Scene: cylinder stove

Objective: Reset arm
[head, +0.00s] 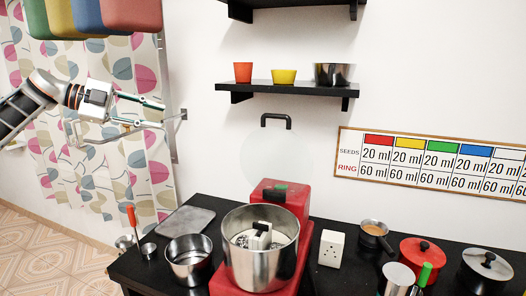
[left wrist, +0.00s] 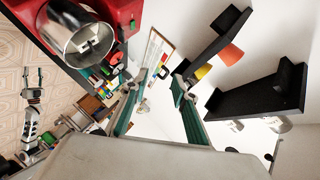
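My left gripper (head: 150,114) is raised at the upper left of the head view, in front of the patterned curtain. Its two fingers are apart with nothing between them. In the left wrist view its fingers (left wrist: 172,78) also show spread and empty. It is well clear of the counter and touches nothing. Part of my right arm appears at the left edge of the left wrist view, with its gripper (left wrist: 33,82) too small to read. The right arm is not visible in the head view.
A red stove (head: 283,194) bears a large steel pot (head: 245,270) on the black counter. A smaller steel pot (head: 189,265) stands left of it. A wall shelf (head: 287,88) holds cups and a bowl. Coloured blocks (head: 88,15) hang above my left arm.

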